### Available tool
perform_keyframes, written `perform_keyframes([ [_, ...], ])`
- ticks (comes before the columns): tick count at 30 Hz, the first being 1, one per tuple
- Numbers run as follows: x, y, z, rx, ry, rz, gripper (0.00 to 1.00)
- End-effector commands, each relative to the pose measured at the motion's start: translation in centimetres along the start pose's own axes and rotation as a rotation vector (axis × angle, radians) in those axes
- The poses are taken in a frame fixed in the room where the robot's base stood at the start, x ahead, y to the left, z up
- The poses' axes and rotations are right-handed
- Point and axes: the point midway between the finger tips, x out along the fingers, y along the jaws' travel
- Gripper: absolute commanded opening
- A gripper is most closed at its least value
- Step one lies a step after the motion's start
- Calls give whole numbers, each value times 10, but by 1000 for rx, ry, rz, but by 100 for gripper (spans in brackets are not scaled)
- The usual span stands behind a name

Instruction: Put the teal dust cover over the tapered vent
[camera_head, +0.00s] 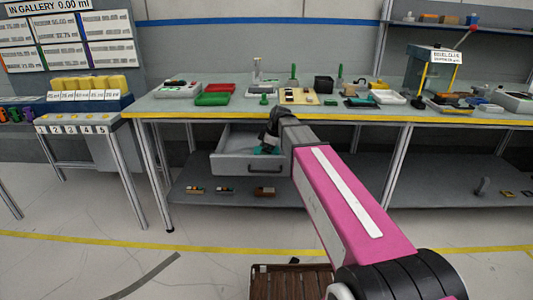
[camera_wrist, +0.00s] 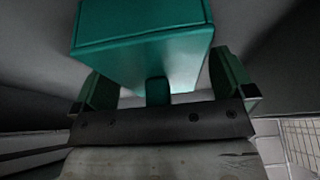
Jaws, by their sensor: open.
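The teal dust cover (camera_wrist: 145,45) fills the upper middle of the wrist view, with a small knob (camera_wrist: 157,91) on its near side. My gripper (camera_wrist: 165,85) is open, with one finger on each side of the knob. I cannot tell whether the fingers touch it. In the head view my gripper (camera_head: 268,146) is down at the open drawer (camera_head: 236,168), and a teal patch shows beside it, partly hidden by my arm. I cannot pick out the tapered vent with certainty.
The drawer hangs under the workbench (camera_head: 170,112), so its walls and the bench edge are close around my arm. On the bench stand a red tray (camera_head: 221,88), a green tray (camera_head: 212,99), a beige board (camera_head: 298,97) and a black box (camera_head: 324,84). A lower shelf (camera_head: 225,197) holds small parts.

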Motion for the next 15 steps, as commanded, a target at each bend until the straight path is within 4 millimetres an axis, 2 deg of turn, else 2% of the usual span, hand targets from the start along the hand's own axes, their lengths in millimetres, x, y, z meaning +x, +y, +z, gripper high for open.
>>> perform_keyframes([
  [4, 0, 0, 0, 0, 0, 0, 100],
  [5, 0, 0, 0, 0, 0, 0, 94],
  [9, 0, 0, 0, 0, 0, 0, 48],
  [15, 0, 0, 0, 0, 0, 0, 47],
])
